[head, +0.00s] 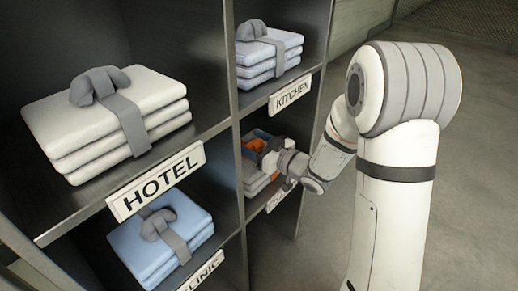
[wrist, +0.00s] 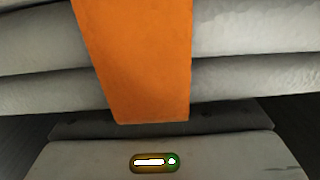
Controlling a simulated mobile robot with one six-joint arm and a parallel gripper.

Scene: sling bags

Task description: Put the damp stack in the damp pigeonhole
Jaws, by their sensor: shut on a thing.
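A pale grey-white folded stack (wrist: 240,75) with a wide orange band (wrist: 140,60) fills the wrist view. In the head view, orange (head: 257,144) and a little blue show at my gripper (head: 270,152), inside the lower right pigeonhole (head: 262,121). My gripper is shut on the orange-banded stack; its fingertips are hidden. Pale folded cloth (head: 256,180) shows just below my gripper in that pigeonhole. The pigeonhole's label (head: 277,201) is mostly hidden by my arm, so I cannot read it. I cannot tell whether the stack rests on the shelf floor.
A white stack (head: 130,112) with a grey strap sits in the HOTEL (head: 155,181) pigeonhole. A blue stack (head: 165,250) sits in the CLINIC one below. A pale stack (head: 250,58) sits in the KITCHEN (head: 290,92) one. Metal dividers (head: 232,130) stand between columns. Floor at right is clear.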

